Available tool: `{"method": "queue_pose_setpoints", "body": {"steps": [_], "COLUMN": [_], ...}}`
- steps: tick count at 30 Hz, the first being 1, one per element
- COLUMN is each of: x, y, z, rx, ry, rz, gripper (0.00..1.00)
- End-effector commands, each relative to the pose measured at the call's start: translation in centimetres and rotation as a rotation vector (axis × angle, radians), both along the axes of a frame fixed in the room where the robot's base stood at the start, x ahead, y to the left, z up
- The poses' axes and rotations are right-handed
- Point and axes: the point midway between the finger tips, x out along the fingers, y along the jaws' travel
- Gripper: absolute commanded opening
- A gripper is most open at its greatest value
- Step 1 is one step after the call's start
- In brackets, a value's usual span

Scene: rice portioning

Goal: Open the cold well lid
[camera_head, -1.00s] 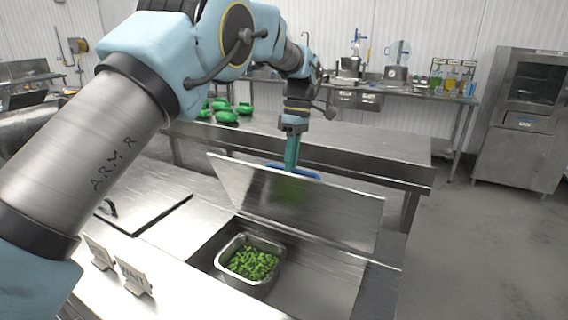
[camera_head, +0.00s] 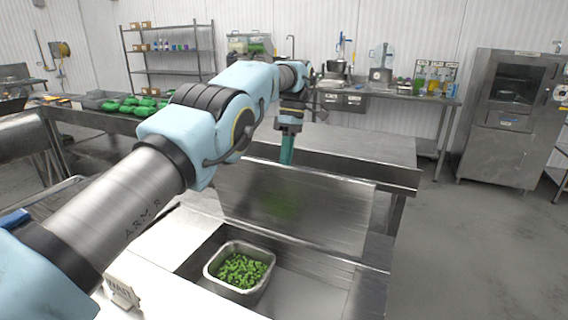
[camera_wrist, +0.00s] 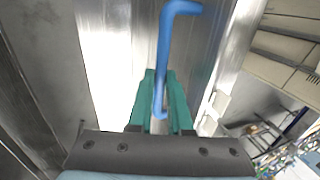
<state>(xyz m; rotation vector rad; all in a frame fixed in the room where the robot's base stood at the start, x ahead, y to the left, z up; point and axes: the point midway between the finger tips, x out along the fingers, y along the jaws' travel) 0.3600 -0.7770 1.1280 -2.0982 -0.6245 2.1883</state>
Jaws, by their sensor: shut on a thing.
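The cold well lid (camera_head: 300,205) is a flat steel panel standing steeply raised along the far edge of the well. Its handle (camera_wrist: 166,50) is a blue bar, seen in the wrist view. My gripper (camera_head: 287,150) is behind the lid's upper edge in the head view, with teal fingers. In the wrist view my gripper (camera_wrist: 160,100) is shut on the blue handle. Below the lid the well (camera_head: 300,290) is uncovered, and a steel pan (camera_head: 240,268) of green pieces sits in it. The handle is hidden behind the lid in the head view.
A steel table (camera_head: 370,150) stands behind the well. Green items (camera_head: 140,104) lie on a counter at the left. A steel cabinet (camera_head: 510,115) stands at the right, with open floor (camera_head: 470,250) before it. A small sign (camera_head: 122,292) stands at the front left.

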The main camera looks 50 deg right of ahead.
Motion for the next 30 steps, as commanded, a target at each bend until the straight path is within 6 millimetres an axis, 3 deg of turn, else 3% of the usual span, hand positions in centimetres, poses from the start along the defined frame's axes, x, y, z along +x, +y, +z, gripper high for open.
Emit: {"method": "queue_pose_setpoints", "body": {"steps": [14,15,22,30], "x": [-0.11,-0.12,-0.05,0.0], "y": [-0.09,-0.09,-0.08,-0.07], "z": [-0.71,-0.71,-0.42,-0.21], "rx": [0.005,0.005,0.004,0.002], "ry": [0.004,0.004,0.002,0.001], "rz": [-0.001,-0.001,-0.001,0.0], "gripper": [0.0,0.18,0.44,0.47]}}
